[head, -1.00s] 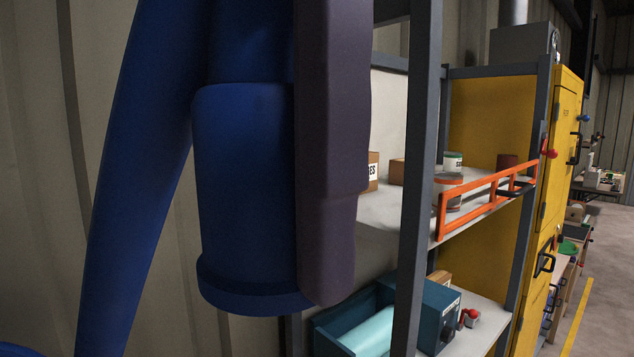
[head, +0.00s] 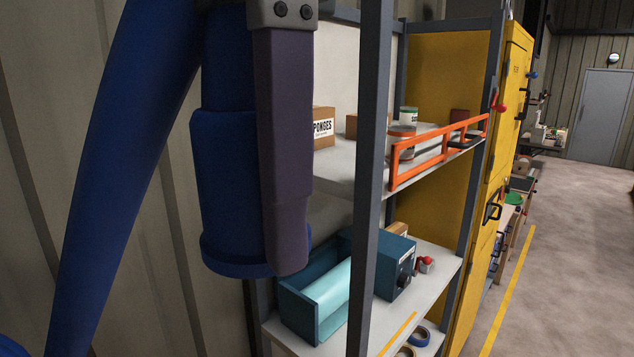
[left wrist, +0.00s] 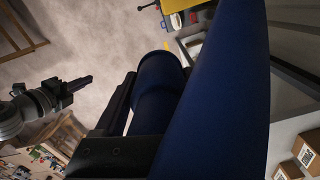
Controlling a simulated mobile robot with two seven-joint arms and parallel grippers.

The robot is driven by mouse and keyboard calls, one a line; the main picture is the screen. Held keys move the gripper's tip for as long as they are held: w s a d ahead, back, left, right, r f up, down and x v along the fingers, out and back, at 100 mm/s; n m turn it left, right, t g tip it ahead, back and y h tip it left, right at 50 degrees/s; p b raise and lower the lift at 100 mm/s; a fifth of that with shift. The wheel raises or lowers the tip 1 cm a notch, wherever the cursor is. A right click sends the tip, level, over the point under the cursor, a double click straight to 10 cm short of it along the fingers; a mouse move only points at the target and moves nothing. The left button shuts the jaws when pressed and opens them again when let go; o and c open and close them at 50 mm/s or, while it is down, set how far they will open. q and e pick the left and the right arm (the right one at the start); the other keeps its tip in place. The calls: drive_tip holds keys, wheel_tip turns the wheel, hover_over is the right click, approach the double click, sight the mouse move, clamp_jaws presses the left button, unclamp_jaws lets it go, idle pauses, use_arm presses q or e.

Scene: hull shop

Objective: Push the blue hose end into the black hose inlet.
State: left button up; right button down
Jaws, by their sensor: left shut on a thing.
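The blue hose end (head: 225,185), a thick cylinder with a flared rim, hangs rim-down at the left of the head view. Its hose arcs down to the lower left. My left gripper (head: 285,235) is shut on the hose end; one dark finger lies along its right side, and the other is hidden. In the left wrist view, the hose end (left wrist: 158,72) points up the picture beside a dark finger of my left gripper (left wrist: 128,100). My right gripper (left wrist: 82,82) shows small at the left there, its opening unclear. I cannot see the black hose inlet.
A grey-framed shelf (head: 365,170) stands just right of the hose end, with boxes and cans behind an orange rail (head: 440,152). A teal machine (head: 345,285) sits on its lower board. A yellow cabinet (head: 495,180) stands beyond. Open floor (head: 580,220) lies to the right.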

use_arm(q)
drive_tip(key=a+f+n, duration=0.1)
drive_tip(key=a+n, duration=0.9)
drive_tip(key=a, duration=0.3)
drive_tip(key=shift+s+n, duration=0.3)
drive_tip(key=shift+n, duration=0.1)
drive_tip(key=shift+f, duration=0.2)
